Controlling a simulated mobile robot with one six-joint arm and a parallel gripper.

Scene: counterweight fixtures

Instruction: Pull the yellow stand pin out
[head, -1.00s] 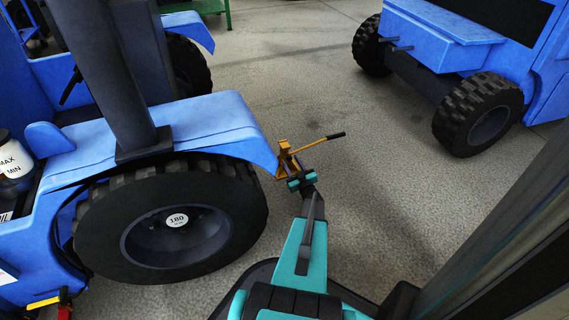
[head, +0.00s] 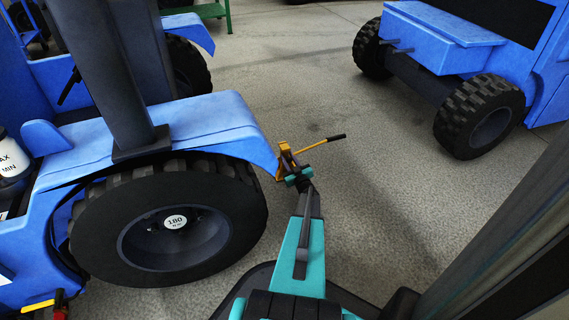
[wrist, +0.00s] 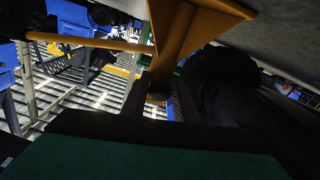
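The yellow stand (head: 286,158) stands on the floor at the front right edge of the blue truck's fender. A yellow handle bar (head: 312,145) with a black grip reaches from it to the right. My teal and dark gripper (head: 299,177) is right at the near side of the stand, overlapping it in the head view. In the wrist view the yellow stand (wrist: 188,32) fills the upper middle, very close, and a yellow bar (wrist: 95,42) runs left from it. I cannot make out the pin apart from the stand.
The blue truck's large black wheel (head: 172,222) is close on the left, under its blue fender (head: 195,122). Another blue vehicle (head: 450,45) stands at the upper right. The grey floor (head: 365,190) between them is open.

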